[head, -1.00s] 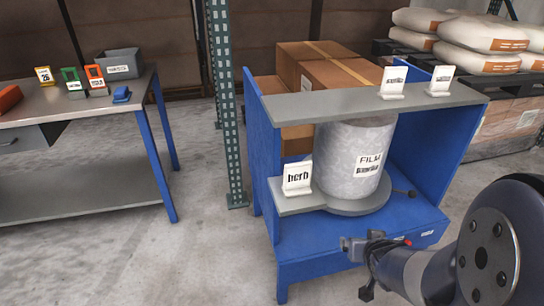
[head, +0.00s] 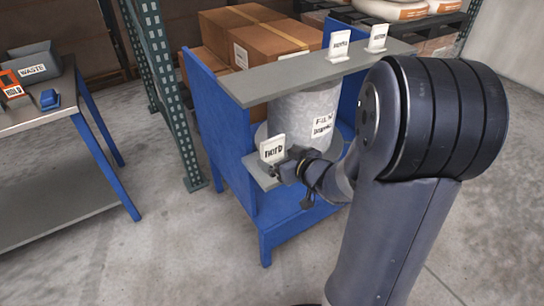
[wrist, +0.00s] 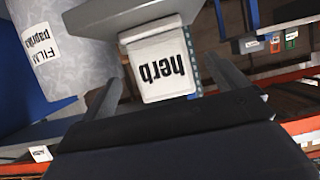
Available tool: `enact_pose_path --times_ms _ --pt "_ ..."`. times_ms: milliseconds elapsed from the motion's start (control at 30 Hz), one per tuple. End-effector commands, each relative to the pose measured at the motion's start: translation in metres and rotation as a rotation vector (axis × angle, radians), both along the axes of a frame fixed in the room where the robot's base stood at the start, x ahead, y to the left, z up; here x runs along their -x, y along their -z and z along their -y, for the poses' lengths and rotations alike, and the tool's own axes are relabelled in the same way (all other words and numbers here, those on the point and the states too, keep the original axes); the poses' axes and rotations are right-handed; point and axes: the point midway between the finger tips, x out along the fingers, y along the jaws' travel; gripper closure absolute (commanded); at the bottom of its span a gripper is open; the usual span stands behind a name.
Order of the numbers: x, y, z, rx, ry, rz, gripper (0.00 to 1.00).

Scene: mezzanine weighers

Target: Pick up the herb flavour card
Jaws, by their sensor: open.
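The herb card (head: 272,149) is a small white card with black lettering, standing on the grey side ledge (head: 258,173) of the blue stand. In the wrist view the herb card (wrist: 163,66) appears upside down, between the two dark fingers. My gripper (head: 285,172) is at the ledge, just by the card's lower right in the head view. My gripper (wrist: 168,88) is open, with one finger on each side of the card. I cannot tell whether either finger touches it. My forearm covers part of the stand's right side.
A film roll (head: 299,122) labelled paprika stands right behind the card, under the grey top shelf (head: 270,83). Two more white cards (head: 339,46) (head: 377,38) stand on that shelf. A green post (head: 165,100) and a workbench (head: 30,118) are to the left.

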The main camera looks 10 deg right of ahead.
Motion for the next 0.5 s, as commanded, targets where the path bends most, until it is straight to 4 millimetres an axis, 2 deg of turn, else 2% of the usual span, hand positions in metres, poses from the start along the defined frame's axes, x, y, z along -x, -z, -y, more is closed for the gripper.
enact_pose_path --times_ms 200,300,500 --pt "-0.025 0.019 -0.009 -0.001 -0.003 -0.001 0.06" --pt "-0.037 0.022 -0.013 0.0 -0.002 0.0 0.06" --pt "-0.044 0.023 -0.015 0.0 0.001 0.0 0.06"
